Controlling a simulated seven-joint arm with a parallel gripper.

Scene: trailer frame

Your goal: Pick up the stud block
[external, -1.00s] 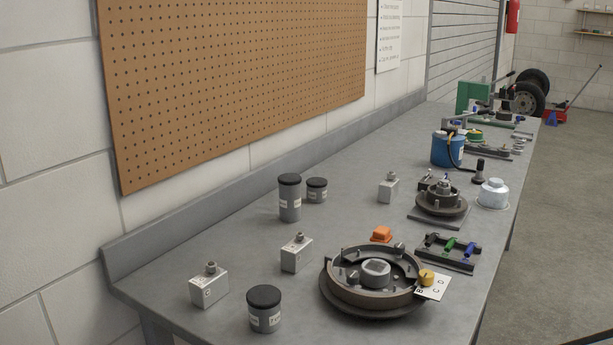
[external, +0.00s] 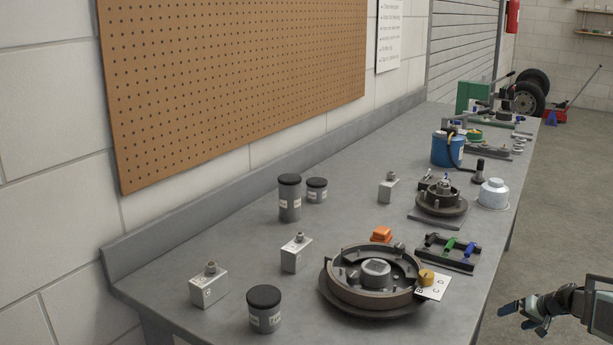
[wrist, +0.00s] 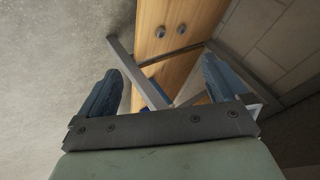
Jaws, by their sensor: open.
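Three small light-grey blocks, each with a stud on top, stand upright on the grey bench in the external view. One block (external: 208,290) is at the front left, one block (external: 296,256) is a little farther back, and one block (external: 387,190) is farther along. I cannot tell which one the task means. My gripper (external: 514,318) is open and empty at the lower right, off the bench's right side and apart from the blocks. In the wrist view my gripper (wrist: 160,82) shows two blue fingers spread apart; no stud block shows there.
A brake drum assembly (external: 340,290) with a yellow-capped part (external: 427,277) sits near the bench's right edge. Dark-lidded jars (external: 265,313) (external: 290,203) stand near the blocks. An orange piece (external: 381,234) and a black rack (external: 447,258) lie beyond. Bare bench surrounds the front blocks.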

